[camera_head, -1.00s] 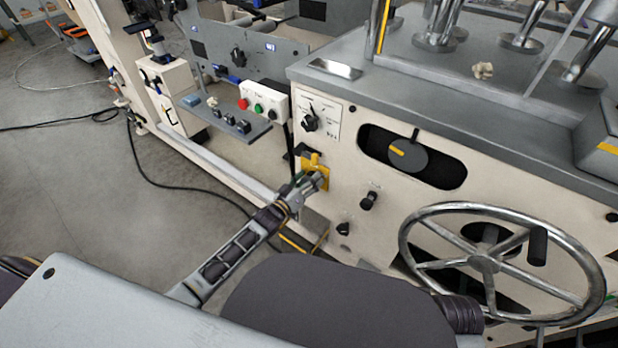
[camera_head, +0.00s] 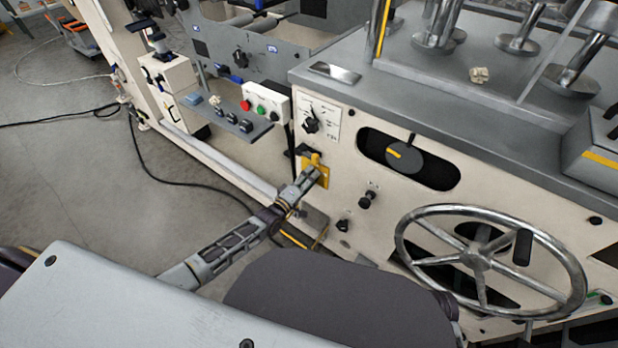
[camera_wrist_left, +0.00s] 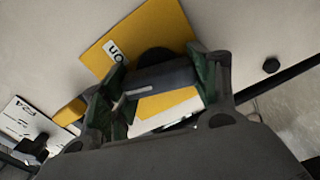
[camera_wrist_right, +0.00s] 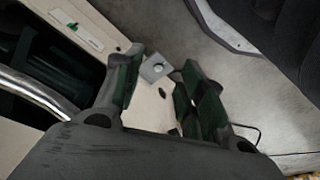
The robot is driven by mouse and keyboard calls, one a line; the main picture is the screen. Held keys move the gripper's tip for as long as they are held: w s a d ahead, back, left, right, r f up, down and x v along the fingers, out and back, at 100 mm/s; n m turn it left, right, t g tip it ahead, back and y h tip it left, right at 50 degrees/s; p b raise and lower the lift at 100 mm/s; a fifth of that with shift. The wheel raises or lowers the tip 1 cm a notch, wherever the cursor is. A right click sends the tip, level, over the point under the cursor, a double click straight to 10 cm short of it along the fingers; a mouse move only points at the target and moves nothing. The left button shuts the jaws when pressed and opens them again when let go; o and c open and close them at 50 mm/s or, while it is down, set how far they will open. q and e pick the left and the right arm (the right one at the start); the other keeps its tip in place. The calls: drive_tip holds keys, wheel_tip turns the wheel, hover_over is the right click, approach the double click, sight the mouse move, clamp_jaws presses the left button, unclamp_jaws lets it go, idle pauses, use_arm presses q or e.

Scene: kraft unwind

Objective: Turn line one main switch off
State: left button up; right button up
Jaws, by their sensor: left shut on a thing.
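The main switch is a yellow plate (camera_head: 322,176) on the cream machine panel, below a small dial. In the left wrist view the yellow plate (camera_wrist_left: 148,32) carries a white label reading "ON", and a dark grey handle (camera_wrist_left: 158,80) stands out from it. My left gripper (camera_head: 306,184) is at the plate. In the left wrist view its fingers lie at the two ends of the handle, shut on it. The gripper covers the handle in the head view. My right gripper (camera_wrist_right: 157,68) is open and empty in its wrist view, and I do not make it out in the head view.
Right of the switch are a black knob (camera_head: 367,199), a slot with a round dial (camera_head: 404,157) and a large metal handwheel (camera_head: 490,262). A button box (camera_head: 264,103) with red and green buttons sits to the upper left. Open grey floor with cables lies at left.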

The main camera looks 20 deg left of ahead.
use_arm(q)
drive_tip(key=shift+a+f+n, duration=0.1)
drive_tip(key=shift+n, duration=1.6)
drive_tip(key=o, duration=1)
drive_tip(key=shift+o, duration=0.2)
drive_tip(key=v, duration=1.2)
drive_tip(key=shift+m, duration=0.3)
